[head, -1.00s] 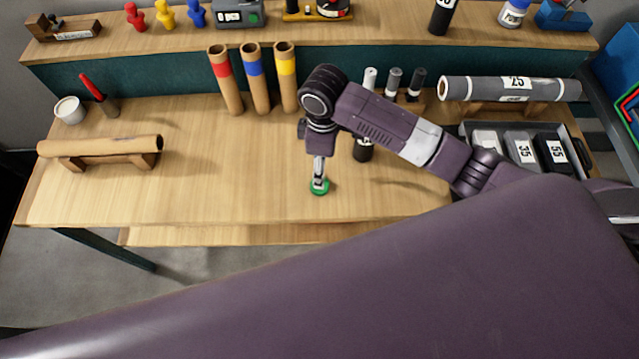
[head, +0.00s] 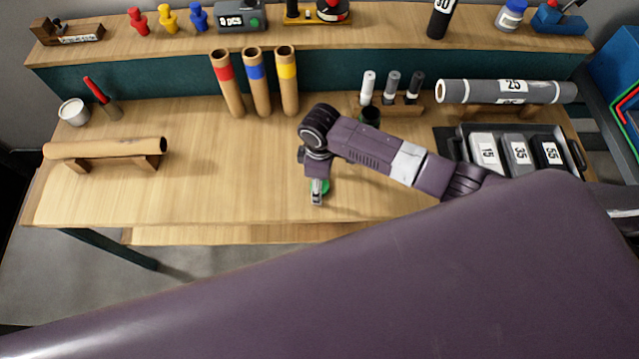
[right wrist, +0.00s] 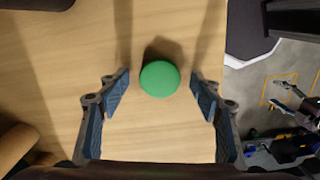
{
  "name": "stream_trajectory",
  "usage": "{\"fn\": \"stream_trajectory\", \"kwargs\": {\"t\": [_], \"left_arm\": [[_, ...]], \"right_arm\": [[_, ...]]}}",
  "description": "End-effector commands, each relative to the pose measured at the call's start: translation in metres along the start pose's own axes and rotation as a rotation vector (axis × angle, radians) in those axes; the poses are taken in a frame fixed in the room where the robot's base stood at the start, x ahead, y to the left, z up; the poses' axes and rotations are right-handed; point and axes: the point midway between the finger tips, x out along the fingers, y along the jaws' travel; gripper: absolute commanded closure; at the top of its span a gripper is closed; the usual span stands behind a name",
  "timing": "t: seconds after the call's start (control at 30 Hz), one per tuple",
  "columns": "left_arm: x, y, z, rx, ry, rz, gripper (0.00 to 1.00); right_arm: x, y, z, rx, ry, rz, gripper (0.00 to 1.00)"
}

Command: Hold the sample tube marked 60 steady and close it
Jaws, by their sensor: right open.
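A green round cap (right wrist: 160,78) lies on the wooden table. In the head view the cap (head: 325,186) is partly hidden by my right gripper (head: 317,198). In the right wrist view my right gripper (right wrist: 161,100) is open, with a finger on either side of the cap and neither touching it. A dark upright tube (head: 370,116) stands behind my right forearm with its open top showing. Its lower part and any label are hidden, so I cannot read a 60.
Red, blue and yellow banded cardboard tubes (head: 258,85) stand at the back. A cardboard roll (head: 105,148) lies on a cradle at left. A grey roll (head: 505,91) and a tray (head: 463,150) of marked blocks are at right. The table's left middle is clear.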

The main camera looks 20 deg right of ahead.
Motion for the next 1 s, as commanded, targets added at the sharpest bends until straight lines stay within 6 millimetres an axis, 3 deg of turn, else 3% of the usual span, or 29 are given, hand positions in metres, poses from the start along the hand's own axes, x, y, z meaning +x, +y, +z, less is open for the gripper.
{"fn": "stream_trajectory", "kwargs": {"t": [0.3,0.6,1.0], "left_arm": [[0.0003,-0.0001,0.0002,0.000,0.000,0.000,0.42],[0.0003,-0.0002,0.0002,0.000,0.000,0.000,0.42],[0.0009,-0.0004,0.0004,0.000,0.000,0.000,0.42]], "right_arm": [[0.0007,-0.0003,-0.0001,-0.001,0.000,0.000,0.41],[0.0005,-0.0003,0.0000,-0.001,0.000,0.000,0.72],[-0.0029,0.0002,-0.0005,-0.001,0.002,0.001,0.72]]}}
